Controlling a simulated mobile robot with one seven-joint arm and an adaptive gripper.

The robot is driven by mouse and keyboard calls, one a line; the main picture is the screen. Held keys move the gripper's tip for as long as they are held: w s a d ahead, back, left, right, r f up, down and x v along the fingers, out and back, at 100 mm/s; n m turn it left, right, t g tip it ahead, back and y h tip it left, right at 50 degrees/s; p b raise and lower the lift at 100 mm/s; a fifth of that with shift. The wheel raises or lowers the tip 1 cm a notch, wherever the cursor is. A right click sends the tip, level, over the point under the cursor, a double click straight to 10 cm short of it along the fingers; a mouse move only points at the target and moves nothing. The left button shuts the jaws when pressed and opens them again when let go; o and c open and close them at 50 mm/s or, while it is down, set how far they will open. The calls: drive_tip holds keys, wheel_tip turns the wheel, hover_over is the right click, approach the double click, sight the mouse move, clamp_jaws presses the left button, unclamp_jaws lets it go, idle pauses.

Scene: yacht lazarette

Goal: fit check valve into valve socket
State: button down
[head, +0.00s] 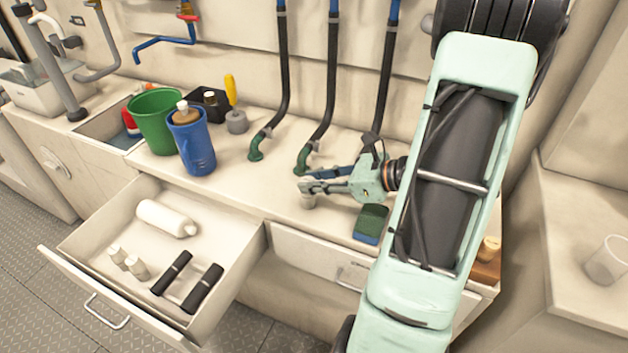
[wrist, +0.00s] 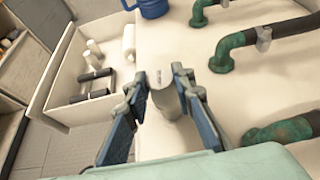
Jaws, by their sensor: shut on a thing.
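My gripper (head: 306,187) is low over the countertop, shut on a small pale grey cylindrical piece (head: 308,201), likely the check valve. In the wrist view my gripper (wrist: 158,88) has the piece (wrist: 163,97) between its fingertips. The piece is close to the counter; I cannot tell whether it touches. I cannot single out the valve socket for certain. Green pipe elbows (head: 303,162) with black hoses rise from the counter just behind the gripper. They also show at the right in the wrist view (wrist: 222,57).
An open drawer (head: 232,290) at the left holds a white bottle (head: 167,218), black cylinders (head: 203,288) and small pale pieces (head: 128,262). A green bucket (head: 154,122) and blue jug (head: 192,142) stand behind it. A sponge (head: 371,223) lies near the counter's front edge.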

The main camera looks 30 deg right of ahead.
drive_tip(key=c, duration=1.7)
unclamp_jaws()
drive_tip(key=shift+o, duration=0.2)
drive_tip(key=shift+r, duration=0.1)
drive_tip(key=p+v, duration=0.2)
drive_tip(key=v, duration=1)
drive_tip(key=shift+a, duration=0.1)
